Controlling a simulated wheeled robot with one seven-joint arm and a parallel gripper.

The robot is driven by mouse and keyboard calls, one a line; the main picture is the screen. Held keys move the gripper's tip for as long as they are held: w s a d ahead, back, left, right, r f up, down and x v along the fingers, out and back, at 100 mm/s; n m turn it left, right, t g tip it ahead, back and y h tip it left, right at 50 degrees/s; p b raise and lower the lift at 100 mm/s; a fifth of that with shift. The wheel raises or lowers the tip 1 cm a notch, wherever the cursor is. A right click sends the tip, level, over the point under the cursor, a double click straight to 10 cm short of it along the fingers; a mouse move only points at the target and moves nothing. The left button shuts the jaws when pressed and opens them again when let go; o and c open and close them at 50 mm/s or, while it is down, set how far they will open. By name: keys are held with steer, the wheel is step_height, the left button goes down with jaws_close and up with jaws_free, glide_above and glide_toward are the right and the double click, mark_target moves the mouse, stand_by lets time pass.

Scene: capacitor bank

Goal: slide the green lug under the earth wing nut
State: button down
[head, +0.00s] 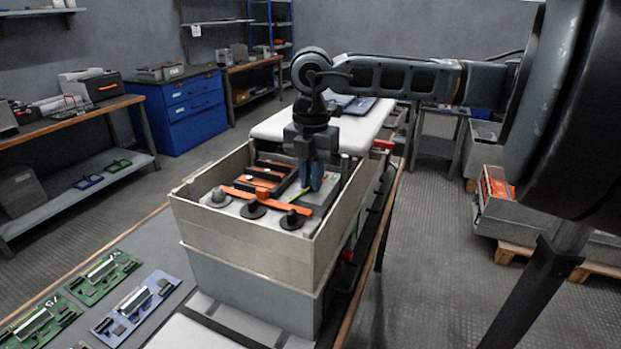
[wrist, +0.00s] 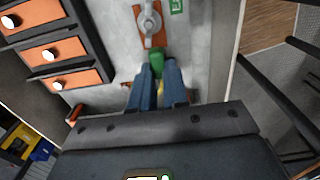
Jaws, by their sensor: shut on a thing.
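My gripper (wrist: 158,80) is shut on the green lug (wrist: 156,58), with its blue fingers on either side of the green part. The earth wing nut (wrist: 150,22) is grey and sits on a copper-orange strip beside a green label (wrist: 177,6). The green part lies just below the nut in the wrist view, in line with it and apart from its wings. I cannot tell where the lug's front end lies relative to the nut. In the head view my gripper (head: 311,178) reaches down inside the grey box (head: 250,240), and a yellow-green lead (head: 299,195) shows beside the fingers.
Orange bars with black knobs (head: 254,210) lie in the box's near part. Orange blocks with white studs (wrist: 54,52) stand in a dark frame left of the nut. The box walls rise around my gripper. Circuit boards (head: 138,305) lie on the bench at the left.

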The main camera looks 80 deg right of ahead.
steer(key=shift+d, duration=0.2)
steer(key=c, duration=1)
jaws_free()
steer(key=shift+c, duration=0.2)
step_height(320, 180, up, 8)
steer(key=shift+f+b, duration=0.1)
steer(key=shift+b, duration=0.35)
